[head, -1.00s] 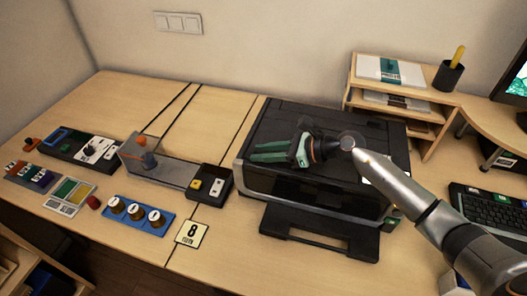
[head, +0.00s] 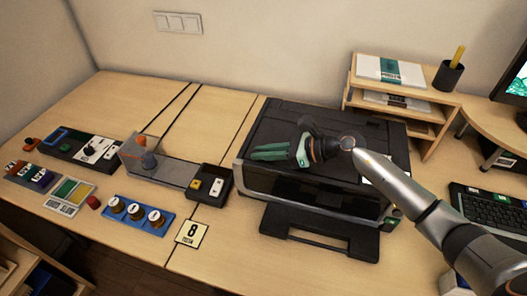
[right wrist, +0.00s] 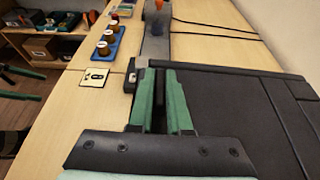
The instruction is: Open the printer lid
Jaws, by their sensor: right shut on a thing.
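The black printer (head: 315,190) stands on the desk, and its flat lid (head: 290,115) lies down on top. My right gripper (head: 254,152) reaches in from the right, its green fingers low over the front left of the lid. In the right wrist view its two fingers (right wrist: 172,75) lie close together with a dark strip between them, beside the lid (right wrist: 235,110). They appear shut on the lid's edge, though the contact is partly hidden. A dark green bar (right wrist: 20,95) at the left edge may be part of my left gripper; its state is unclear.
The printer's output tray (head: 320,235) sticks out in front. A wooden paper shelf (head: 395,105) stands behind right, a keyboard (head: 490,208) at right.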

